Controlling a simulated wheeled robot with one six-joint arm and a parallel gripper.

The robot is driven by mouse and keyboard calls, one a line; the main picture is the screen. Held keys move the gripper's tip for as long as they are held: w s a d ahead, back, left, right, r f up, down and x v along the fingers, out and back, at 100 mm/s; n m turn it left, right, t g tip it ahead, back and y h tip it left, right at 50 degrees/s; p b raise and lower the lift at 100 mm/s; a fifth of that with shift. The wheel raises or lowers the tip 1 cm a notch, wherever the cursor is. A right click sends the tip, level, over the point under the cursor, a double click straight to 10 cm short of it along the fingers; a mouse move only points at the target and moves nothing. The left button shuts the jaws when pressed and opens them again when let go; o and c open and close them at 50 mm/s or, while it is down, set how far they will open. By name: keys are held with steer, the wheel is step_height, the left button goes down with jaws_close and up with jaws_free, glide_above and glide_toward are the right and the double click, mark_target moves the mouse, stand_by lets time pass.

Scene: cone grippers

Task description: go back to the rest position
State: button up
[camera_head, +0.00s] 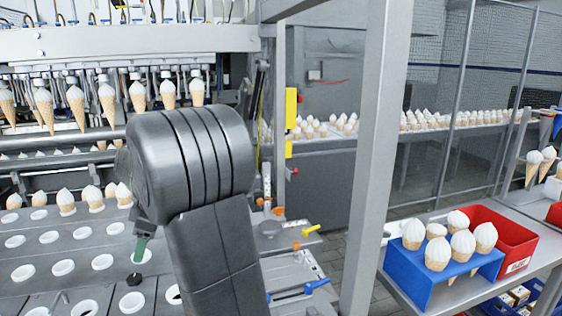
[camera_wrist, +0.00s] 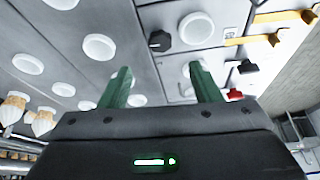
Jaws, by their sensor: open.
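My gripper (camera_wrist: 165,85) shows in the wrist view with its two green fingers apart and nothing between them. It hangs over the grey plate (camera_wrist: 135,55) with white-rimmed round holes. In the head view a green finger of my gripper (camera_head: 141,250) shows low over the holed plate (camera_head: 60,248), beside my dark grey arm, which hides much of the middle. The cone in the front row (camera_head: 66,202) and its neighbours stand in holes at the back of the plate, apart from my gripper.
Ice cream cones (camera_head: 76,105) hang in a row from the machine. A grey post (camera_head: 372,150) stands right of my arm. A blue holder (camera_head: 408,270) with several cones and a red bin (camera_head: 512,240) sit on the right table. Orange-handled clamps (camera_head: 311,230) line the plate's right side.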

mark_target(133, 278)
steer(key=x, duration=0.9)
steer(key=shift+s+f+p, duration=0.15)
steer(key=shift+f+p, duration=0.15)
steer(key=shift+f, duration=0.05)
steer(key=shift+r+m+p, duration=0.25)
steer(key=shift+m+p, duration=0.25)
steer(key=shift+s+m+t+p, duration=0.1)
steer(key=shift+m+t+p, duration=0.3)
steer(key=shift+m+p, duration=0.25)
steer(key=m+t+p, duration=0.1)
steer(key=m+p, duration=0.2)
steer(key=shift+s, duration=0.1)
steer(key=shift+s+m+t+h+p, duration=0.15)
steer(key=shift+m+t+h+p, duration=0.35)
steer(key=shift+m+p, duration=0.9)
steer(key=shift+a+f+m+t+h+b, duration=0.15)
steer(key=shift+m+t, duration=0.15)
steer(key=shift+m, duration=0.6)
steer(key=shift+f+m+t+h+b, duration=0.15)
steer(key=shift+m+t, duration=0.15)
steer(key=shift+m, duration=0.55)
steer(key=shift+s+a+r+m+t+h+b, duration=0.1)
steer(key=shift+m+t+h+b, duration=0.3)
steer(key=shift+m, duration=0.75)
steer(key=shift+s+a+r+m+t+h+b, duration=0.1)
steer(key=shift+m+h+b, duration=0.35)
steer(key=shift+m, duration=0.7)
